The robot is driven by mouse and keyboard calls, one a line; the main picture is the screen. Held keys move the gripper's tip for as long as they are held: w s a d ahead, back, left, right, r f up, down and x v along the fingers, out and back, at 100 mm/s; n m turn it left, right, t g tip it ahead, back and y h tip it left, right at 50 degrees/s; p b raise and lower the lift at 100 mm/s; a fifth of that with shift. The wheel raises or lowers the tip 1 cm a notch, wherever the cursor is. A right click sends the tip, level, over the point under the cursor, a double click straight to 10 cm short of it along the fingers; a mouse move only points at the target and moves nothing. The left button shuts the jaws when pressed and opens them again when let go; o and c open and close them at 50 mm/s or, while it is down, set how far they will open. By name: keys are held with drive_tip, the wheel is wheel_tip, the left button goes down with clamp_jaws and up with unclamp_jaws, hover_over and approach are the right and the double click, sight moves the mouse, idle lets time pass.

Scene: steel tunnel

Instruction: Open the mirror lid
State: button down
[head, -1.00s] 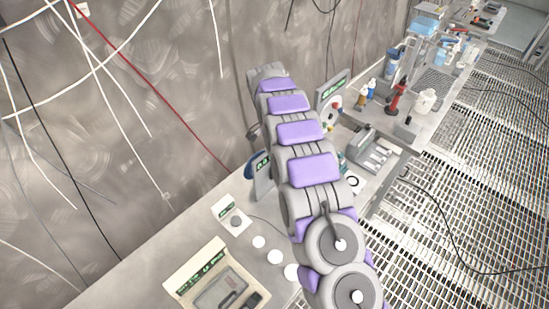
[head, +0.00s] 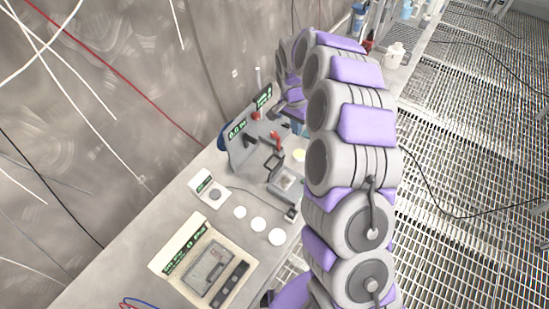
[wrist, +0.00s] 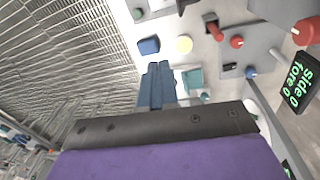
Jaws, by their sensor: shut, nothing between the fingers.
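My gripper (wrist: 157,68) shows in the wrist view as two blue-grey fingers pressed together, with nothing between them. It is over the grey bench, beside a small white-framed piece with a teal square (wrist: 192,80) to its right. I cannot tell for sure whether this piece is the mirror lid. In the head view my arm bends over the bench's far part and hides much of what is behind it. A small square-framed piece (head: 286,181) lies on the bench just left of my arm. I cannot make out the gripper's fingertips there.
A panel with a green-lit display (head: 238,130) and red knobs stands near the wall. A cream box (head: 207,262) and several white discs (head: 258,224) lie nearer. A blue block (wrist: 149,46) and a yellow disc (wrist: 184,44) lie beyond the fingers. Grated floor (head: 470,150) is right.

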drive_tip(key=s+f+y, duration=0.1)
drive_tip(key=s, duration=0.2)
drive_tip(key=n+t+y+b, duration=0.1)
drive_tip(key=t+y+b, duration=0.1)
hover_over(277, 165)
drive_tip(key=s+d, duration=0.1)
drive_tip(key=d, duration=0.1)
drive_tip(key=s+d+x, duration=0.1)
drive_tip(key=x, duration=0.8)
drive_tip(key=shift+w+a+f+b, duration=0.2)
drive_tip(key=shift+a+f, duration=0.15)
drive_tip(key=shift+f, duration=0.15)
drive_tip(key=shift+w+a+f+b, duration=0.1)
drive_tip(key=shift+w+a+f, duration=0.1)
drive_tip(key=shift+a+f, duration=0.25)
drive_tip(key=shift+w+a+f, duration=0.45)
drive_tip(key=shift+a, duration=0.05)
drive_tip(key=shift+a+f, duration=0.1)
drive_tip(key=shift+s+f, duration=0.1)
